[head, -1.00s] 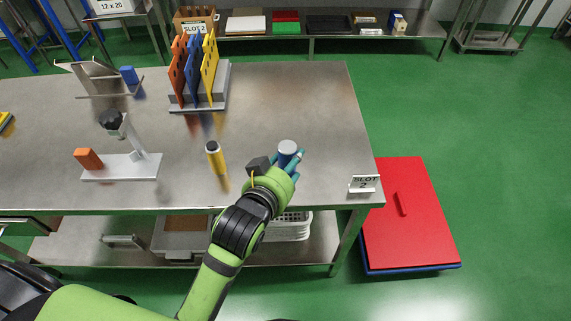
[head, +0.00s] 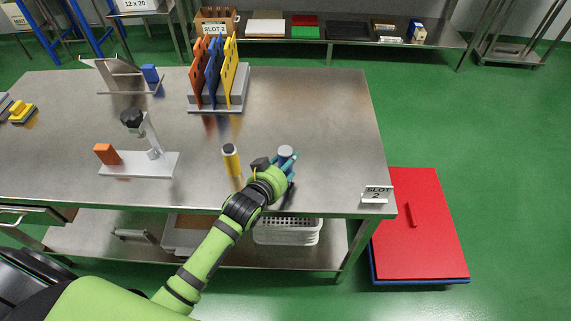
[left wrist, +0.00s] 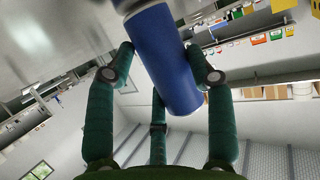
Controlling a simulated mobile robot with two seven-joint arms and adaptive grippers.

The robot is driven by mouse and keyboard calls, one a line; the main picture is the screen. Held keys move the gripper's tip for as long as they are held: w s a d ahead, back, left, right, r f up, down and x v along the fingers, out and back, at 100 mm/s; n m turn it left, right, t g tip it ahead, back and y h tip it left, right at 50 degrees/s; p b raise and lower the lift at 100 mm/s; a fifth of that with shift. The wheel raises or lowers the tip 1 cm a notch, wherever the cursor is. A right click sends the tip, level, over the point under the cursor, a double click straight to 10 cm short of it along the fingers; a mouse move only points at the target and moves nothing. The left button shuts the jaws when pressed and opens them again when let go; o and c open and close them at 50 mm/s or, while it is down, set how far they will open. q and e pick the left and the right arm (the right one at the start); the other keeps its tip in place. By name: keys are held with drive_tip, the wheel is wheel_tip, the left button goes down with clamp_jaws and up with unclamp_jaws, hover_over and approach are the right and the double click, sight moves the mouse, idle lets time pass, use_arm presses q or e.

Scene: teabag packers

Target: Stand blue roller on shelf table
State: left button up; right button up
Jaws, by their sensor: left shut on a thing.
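The blue roller (head: 285,152) shows its pale end cap in the head view, near the front right of the steel table (head: 320,120). My left gripper (head: 285,166) is shut on it. In the left wrist view the roller (left wrist: 168,65) is a long blue cylinder between the green fingers (left wrist: 165,80); one of its ends is out of frame. Whether the roller touches the tabletop is hard to tell. My right gripper is not in view.
A yellow roller (head: 231,160) stands just left of my gripper. An upright rack of coloured boards (head: 218,105) stands further back. The tabletop's right part is mostly clear. A white basket (head: 287,232) sits below.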

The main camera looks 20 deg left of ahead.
use_arm(q)
drive_tip(key=shift+f, duration=0.1)
drive_tip(key=o, duration=1.3)
drive_tip(key=shift+r, duration=0.25)
drive_tip(key=shift+s, duration=0.45)
drive_tip(key=v, duration=1.1)
drive_tip(key=shift+s+a+r+b, duration=0.1)
drive_tip(key=shift+b, duration=0.2)
